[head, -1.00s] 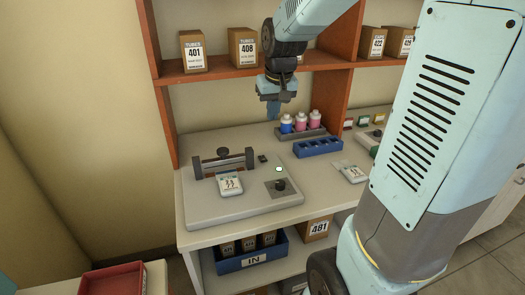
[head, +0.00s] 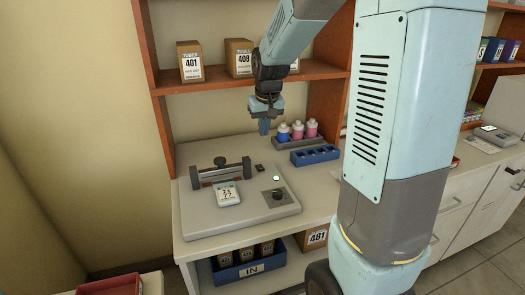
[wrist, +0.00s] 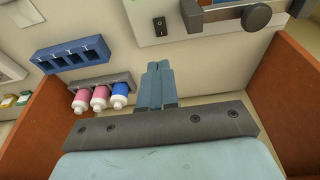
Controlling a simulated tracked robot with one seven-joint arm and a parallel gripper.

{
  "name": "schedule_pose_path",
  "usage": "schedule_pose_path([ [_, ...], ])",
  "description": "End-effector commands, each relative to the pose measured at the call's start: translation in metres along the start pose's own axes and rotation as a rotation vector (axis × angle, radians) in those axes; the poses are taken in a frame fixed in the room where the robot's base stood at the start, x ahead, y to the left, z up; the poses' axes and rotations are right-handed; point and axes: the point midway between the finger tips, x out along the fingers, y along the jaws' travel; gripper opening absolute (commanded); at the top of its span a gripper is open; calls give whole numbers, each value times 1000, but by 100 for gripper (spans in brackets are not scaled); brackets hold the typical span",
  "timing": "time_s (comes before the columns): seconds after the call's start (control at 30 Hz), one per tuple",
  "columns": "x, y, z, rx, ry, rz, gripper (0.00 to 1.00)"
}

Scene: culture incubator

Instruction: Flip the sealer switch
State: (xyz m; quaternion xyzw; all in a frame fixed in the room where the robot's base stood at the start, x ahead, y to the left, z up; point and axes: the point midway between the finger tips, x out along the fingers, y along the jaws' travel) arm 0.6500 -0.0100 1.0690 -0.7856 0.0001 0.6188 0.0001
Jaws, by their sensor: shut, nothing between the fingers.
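The sealer (head: 205,218) is a flat pale-grey unit on the bench with a dark clamp bar (head: 221,172) at its back left. A small black switch (head: 259,168) sits at its back edge, right of the bar. In the wrist view the black switch (wrist: 161,26) shows on the pale panel, just beyond my fingertips. My gripper (head: 264,128) is shut and empty, pointing down above the bench behind the switch. The fingers (wrist: 160,68) touch each other and are apart from the switch. Which way the switch is set is too small to tell.
A rack (head: 300,142) with one blue-bodied and two pink bottles, and a blue slotted block (head: 315,155), stand close right of my gripper. A black knob (head: 278,195) and lit spot are on the sealer. An orange shelf (head: 200,86) with boxes is above.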

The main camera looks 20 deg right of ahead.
Motion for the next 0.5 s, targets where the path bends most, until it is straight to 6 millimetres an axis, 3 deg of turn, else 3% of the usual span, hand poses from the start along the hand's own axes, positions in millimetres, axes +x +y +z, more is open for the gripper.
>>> schedule_pose_path([
  [0.5, 81, 0, 1, 0, -4, 0, 0],
])
